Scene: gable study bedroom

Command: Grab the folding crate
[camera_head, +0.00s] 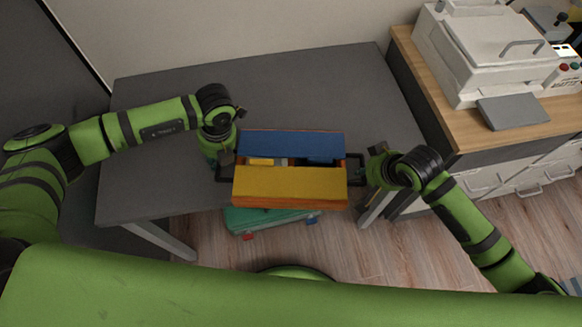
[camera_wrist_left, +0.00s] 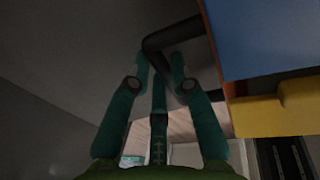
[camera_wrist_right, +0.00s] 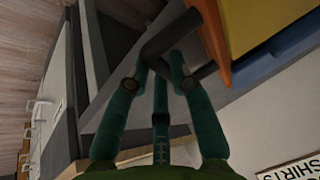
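The folding crate (camera_head: 290,186) is orange with a blue far flap and a yellow near flap. It is at the table's front edge, its near side past the edge; I cannot tell if it rests on the tabletop. Small items show in the gap between the flaps. My left gripper (camera_head: 224,166) is closed around the dark handle (camera_wrist_left: 160,42) on the crate's left side. My right gripper (camera_head: 366,168) is closed around the dark handle (camera_wrist_right: 160,47) on its right side. Crate parts also show in the left wrist view (camera_wrist_left: 270,116) and right wrist view (camera_wrist_right: 255,22).
The grey table (camera_head: 300,85) is bare behind the crate. A teal box (camera_head: 270,220) with red and blue parts is below the crate's near side. A wood-topped cabinet (camera_head: 440,95) with a white machine (camera_head: 485,50) stands at the right. Wooden floor (camera_head: 400,250) is open in front.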

